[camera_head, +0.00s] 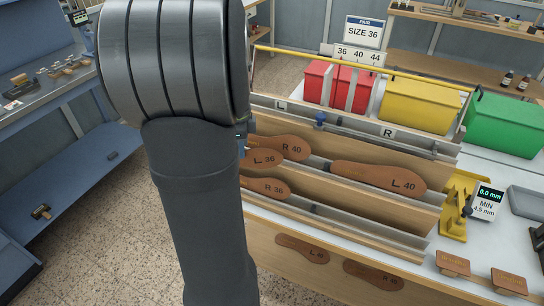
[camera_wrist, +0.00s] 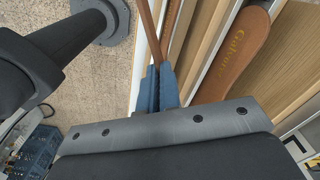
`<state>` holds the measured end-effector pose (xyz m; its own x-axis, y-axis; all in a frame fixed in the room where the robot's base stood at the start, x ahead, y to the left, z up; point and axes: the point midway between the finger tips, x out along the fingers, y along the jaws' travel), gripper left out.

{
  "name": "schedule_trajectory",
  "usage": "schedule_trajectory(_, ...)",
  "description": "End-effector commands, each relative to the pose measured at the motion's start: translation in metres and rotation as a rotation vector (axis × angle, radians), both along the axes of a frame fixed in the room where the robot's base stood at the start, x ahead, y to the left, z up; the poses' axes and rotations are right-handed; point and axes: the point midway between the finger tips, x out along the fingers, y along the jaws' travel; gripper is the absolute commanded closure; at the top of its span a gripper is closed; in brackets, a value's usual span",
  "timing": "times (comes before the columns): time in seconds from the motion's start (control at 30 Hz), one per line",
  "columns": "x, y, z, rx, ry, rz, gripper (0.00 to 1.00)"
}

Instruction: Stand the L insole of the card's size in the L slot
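The card (camera_head: 363,31) reads PAIR, SIZE 36. The L 36 insole (camera_head: 265,159) stands tilted in the wooden rack, its left end hidden behind my arm, in front of the R 40 insole (camera_head: 288,148). My gripper (camera_wrist: 159,82) has its blue fingers close together on a thin brown insole edge (camera_wrist: 152,30); it appears to be the L 36 insole. In the head view my arm hides most of the gripper. The slot marked L (camera_head: 282,104) is at the back of the rack, and the slot marked R (camera_head: 388,132) is to its right; both look empty.
The R 36 insole (camera_head: 268,187) and L 40 insole (camera_head: 385,179) stand in nearby rack rows. Two more insoles are low at the front. Red (camera_head: 338,85), yellow (camera_head: 418,104) and green (camera_head: 504,122) bins stand behind. A yellow gauge (camera_head: 455,205) is at right.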

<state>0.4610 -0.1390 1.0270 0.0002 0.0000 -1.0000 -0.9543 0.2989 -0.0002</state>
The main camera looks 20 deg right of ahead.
Motion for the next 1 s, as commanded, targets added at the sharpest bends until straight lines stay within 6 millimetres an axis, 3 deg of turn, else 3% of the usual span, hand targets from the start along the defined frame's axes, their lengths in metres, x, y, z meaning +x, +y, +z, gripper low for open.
schedule_trajectory(0.23, 0.044, 0.089, 0.0, 0.0, 0.001, 0.219, 1.0)
schedule_trajectory(0.33, 0.061, 0.126, -0.01, 0.001, 0.003, 0.412, 1.0)
schedule_trajectory(0.4, 0.068, 0.14, -0.019, 0.001, 0.004, 0.544, 1.0)
schedule_trajectory(0.73, 0.091, 0.181, -0.065, 0.002, 0.003, 1.126, 1.0)
schedule_trajectory(1.0, 0.1, 0.183, -0.111, 0.003, 0.003, 1.562, 1.0)
